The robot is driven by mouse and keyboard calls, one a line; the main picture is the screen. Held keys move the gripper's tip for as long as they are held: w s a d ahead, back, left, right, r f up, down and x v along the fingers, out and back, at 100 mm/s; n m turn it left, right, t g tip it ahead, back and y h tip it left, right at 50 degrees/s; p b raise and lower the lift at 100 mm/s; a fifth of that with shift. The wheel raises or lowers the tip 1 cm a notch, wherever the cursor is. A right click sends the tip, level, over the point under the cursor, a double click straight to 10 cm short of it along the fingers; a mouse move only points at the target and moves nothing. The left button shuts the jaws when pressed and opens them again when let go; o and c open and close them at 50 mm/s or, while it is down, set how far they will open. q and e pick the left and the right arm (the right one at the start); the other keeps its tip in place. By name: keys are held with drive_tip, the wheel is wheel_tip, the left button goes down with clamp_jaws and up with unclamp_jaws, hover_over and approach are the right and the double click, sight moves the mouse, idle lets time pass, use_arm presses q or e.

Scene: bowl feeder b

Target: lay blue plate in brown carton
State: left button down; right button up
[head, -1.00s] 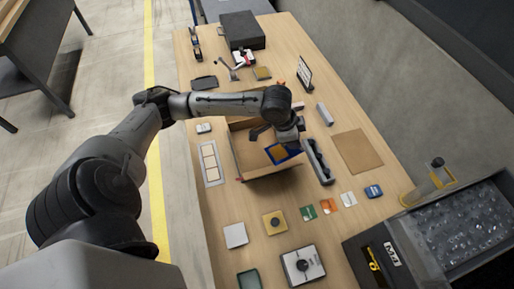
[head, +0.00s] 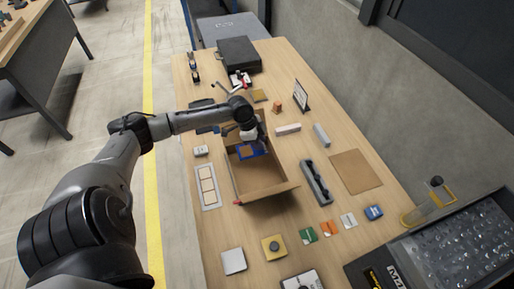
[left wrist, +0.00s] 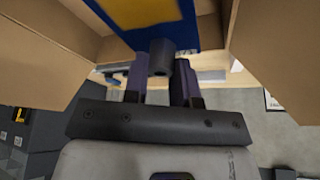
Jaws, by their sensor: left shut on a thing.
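The open brown carton (head: 270,193) stands on the wooden table. The blue plate (head: 242,156), with a tan middle, is within the carton's outline toward its far end. My left gripper (head: 250,137) is shut on the plate's far edge from above. In the left wrist view the fingers (left wrist: 162,85) grip the edge of the blue plate (left wrist: 190,38), with carton walls (left wrist: 275,45) on both sides. I cannot tell whether the plate touches the carton floor. My right gripper is not in view.
A dark tray (head: 316,183) stands right of the carton, and a brown mat (head: 356,171) lies beyond it. A white framed panel (head: 208,186) lies on the left. Small coloured cards and blocks lie in front. A dark case (head: 239,55) stands at the back.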

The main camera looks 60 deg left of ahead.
use_arm(q)
drive_tip(key=shift+w+a+f, duration=0.1)
drive_tip(key=shift+a+f, duration=0.3)
drive_tip(key=shift+a, duration=0.35)
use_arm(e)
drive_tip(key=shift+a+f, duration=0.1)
use_arm(q)
drive_tip(key=shift+f, duration=2.05)
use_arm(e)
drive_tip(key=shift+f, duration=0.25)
use_arm(q)
drive_tip(key=shift+b, duration=0.3)
drive_tip(key=shift+f, duration=0.55)
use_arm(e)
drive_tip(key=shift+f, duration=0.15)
use_arm(q)
drive_tip(key=c, duration=0.9)
unclamp_jaws()
